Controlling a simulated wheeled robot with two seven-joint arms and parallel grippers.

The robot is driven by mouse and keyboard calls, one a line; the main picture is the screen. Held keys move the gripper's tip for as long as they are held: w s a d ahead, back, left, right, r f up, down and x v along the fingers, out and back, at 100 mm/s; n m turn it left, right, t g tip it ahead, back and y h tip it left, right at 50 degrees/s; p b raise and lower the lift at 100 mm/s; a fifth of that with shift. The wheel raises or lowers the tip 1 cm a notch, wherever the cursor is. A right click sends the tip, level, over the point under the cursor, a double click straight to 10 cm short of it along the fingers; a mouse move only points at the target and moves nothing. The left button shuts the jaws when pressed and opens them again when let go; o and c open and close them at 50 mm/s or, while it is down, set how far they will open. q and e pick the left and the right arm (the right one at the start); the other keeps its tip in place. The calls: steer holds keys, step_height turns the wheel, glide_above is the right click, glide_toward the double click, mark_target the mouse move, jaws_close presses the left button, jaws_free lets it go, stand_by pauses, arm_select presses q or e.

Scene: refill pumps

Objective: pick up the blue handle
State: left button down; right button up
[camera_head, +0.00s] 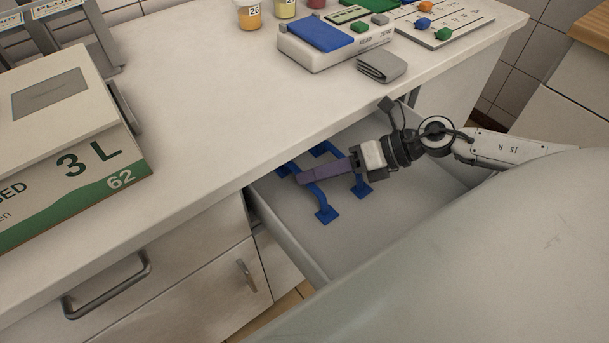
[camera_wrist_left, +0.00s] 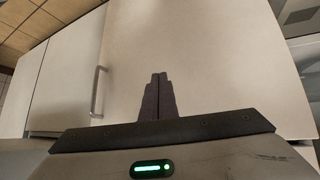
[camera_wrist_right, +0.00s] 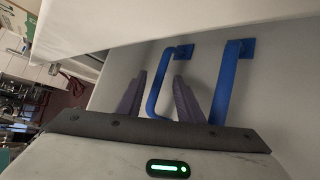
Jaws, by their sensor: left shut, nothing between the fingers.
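Two blue handles lie in the open grey drawer. One handle (camera_head: 319,197) is nearer the drawer's left wall; the other handle (camera_head: 360,180) is further right. My right gripper (camera_head: 300,179) reaches into the drawer from the right, its fingertips over the nearer-left handle. In the right wrist view the right gripper (camera_wrist_right: 158,88) is open. One bent blue handle (camera_wrist_right: 155,88) shows between its fingers, and the other handle (camera_wrist_right: 226,85) lies right of the right finger. I cannot tell whether the fingers touch either. My left gripper (camera_wrist_left: 158,78) is shut and empty, facing a pale cabinet front.
The drawer wall (camera_head: 290,240) and the worktop edge (camera_head: 200,197) border the handles closely. On the worktop stand a large box (camera_head: 60,170), a device with a blue panel (camera_head: 320,35), a grey wallet (camera_head: 382,67) and small jars (camera_head: 249,15). The middle of the worktop is clear.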

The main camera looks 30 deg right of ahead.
steer(key=shift+w+a+f, duration=0.3)
steer(key=shift+a, duration=0.1)
jaws_close()
steer(key=shift+s+d, duration=0.1)
steer(key=shift+d, duration=0.05)
